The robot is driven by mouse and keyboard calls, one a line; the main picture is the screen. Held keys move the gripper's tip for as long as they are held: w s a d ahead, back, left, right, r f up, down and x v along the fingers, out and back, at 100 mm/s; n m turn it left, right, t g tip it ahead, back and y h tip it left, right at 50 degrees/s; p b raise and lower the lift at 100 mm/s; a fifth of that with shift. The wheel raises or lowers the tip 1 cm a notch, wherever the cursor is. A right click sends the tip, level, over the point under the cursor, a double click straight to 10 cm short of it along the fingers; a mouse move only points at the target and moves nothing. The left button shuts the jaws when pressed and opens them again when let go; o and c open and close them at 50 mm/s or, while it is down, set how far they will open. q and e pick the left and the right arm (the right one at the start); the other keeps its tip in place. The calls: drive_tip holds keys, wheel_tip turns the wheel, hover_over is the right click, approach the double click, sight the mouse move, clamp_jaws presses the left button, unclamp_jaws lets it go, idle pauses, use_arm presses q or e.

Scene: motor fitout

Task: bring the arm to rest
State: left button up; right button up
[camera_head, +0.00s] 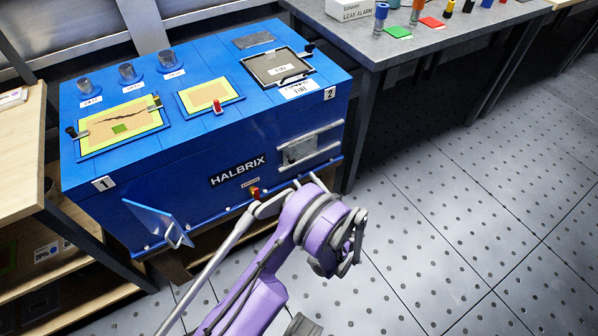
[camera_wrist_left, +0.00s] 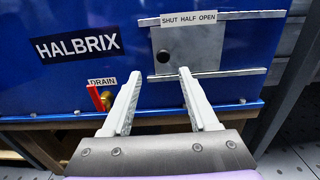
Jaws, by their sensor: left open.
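My left arm (camera_head: 258,285), purple, rises from the bottom of the head view and bends in front of the blue HALBRIX machine (camera_head: 150,195). In the left wrist view my left gripper (camera_wrist_left: 158,76) is open, its two pale fingers apart with nothing between them. It points at the machine's front, between the red drain tap (camera_wrist_left: 96,97) and the sliding plate (camera_wrist_left: 190,45) labelled SHUT HALF OPEN. In the head view the arm's wrist hides much of the gripper. My right gripper is not in view.
The machine's top carries several capped ports, a cracked yellow-edged panel (camera_head: 122,124) and a dark framed panel (camera_head: 277,66). A blue flap (camera_head: 158,222) sticks out at lower left. A grey table (camera_head: 450,38) with small items stands at upper right. The floor on the right is clear.

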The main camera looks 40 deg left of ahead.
use_arm(q)
drive_tip(key=shift+v, duration=1.2)
drive_tip(key=shift+r, duration=0.1)
